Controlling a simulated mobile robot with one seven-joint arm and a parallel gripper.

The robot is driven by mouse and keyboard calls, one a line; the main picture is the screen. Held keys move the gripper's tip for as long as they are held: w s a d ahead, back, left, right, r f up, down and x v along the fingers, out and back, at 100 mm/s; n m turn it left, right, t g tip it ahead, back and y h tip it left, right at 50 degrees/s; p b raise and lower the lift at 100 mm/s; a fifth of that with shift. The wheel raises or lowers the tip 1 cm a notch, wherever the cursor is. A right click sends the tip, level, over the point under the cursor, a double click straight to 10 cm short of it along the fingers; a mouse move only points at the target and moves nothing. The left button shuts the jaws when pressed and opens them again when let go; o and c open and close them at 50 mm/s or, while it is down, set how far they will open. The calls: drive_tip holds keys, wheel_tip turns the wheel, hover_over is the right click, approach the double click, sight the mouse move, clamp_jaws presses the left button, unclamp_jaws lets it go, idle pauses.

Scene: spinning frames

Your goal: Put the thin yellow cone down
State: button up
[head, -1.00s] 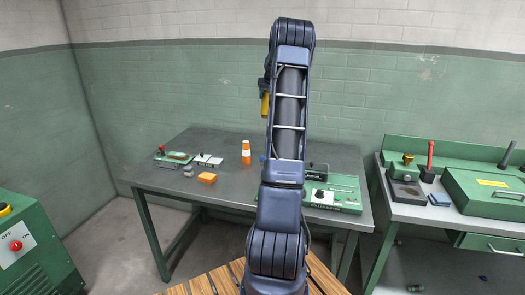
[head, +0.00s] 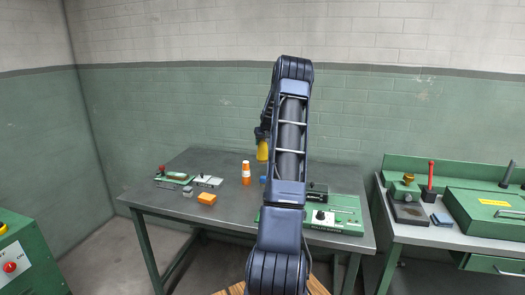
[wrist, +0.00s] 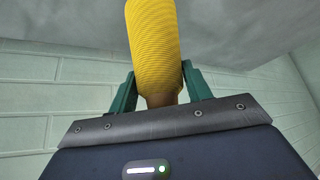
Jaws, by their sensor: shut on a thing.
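The thin yellow cone (wrist: 154,45) is wound with ribbed yellow thread and fills the top middle of the wrist view. My gripper (wrist: 158,85) is shut on it, with one green finger on each side near the cone's narrow brownish end. In the head view the yellow cone (head: 263,150) shows just left of my arm, held in the air above the table. My gripper (head: 262,134) is partly hidden by the arm there.
The grey table (head: 222,167) holds an orange-and-white bottle (head: 246,173), an orange block (head: 207,198), small devices at the left and a green machine (head: 335,215) at the right. A second bench (head: 425,228) stands at the right. Bare tabletop shows around the bottle.

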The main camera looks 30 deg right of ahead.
sight(262, 149)
drive_tip(key=shift+f, duration=2.4)
drive_tip(key=o, duration=1.4)
drive_tip(key=shift+f, duration=0.15)
drive_tip(key=v, duration=1.2)
drive_tip(key=s+a+r+n, duration=0.1)
drive_tip(key=s+a+r, duration=0.45)
drive_tip(key=a, duration=0.35)
drive_tip(key=s+a+r+g, duration=0.1)
drive_tip(key=s+a+r, duration=0.3)
drive_tip(key=s+a, duration=0.4)
drive_tip(key=s+a+r+n, duration=0.1)
drive_tip(key=s+a+r, duration=0.35)
drive_tip(key=a, duration=0.55)
drive_tip(key=s+a+f, duration=0.1)
drive_tip(key=s+a, duration=0.3)
drive_tip(key=s, duration=0.6)
drive_tip(key=s+a+f, duration=0.1)
drive_tip(key=s+a, duration=0.3)
drive_tip(key=s, duration=0.5)
drive_tip(key=s+a+y, duration=0.1)
drive_tip(key=s+a, duration=0.3)
drive_tip(key=s, duration=0.6)
drive_tip(key=shift+s+f+g, duration=0.4)
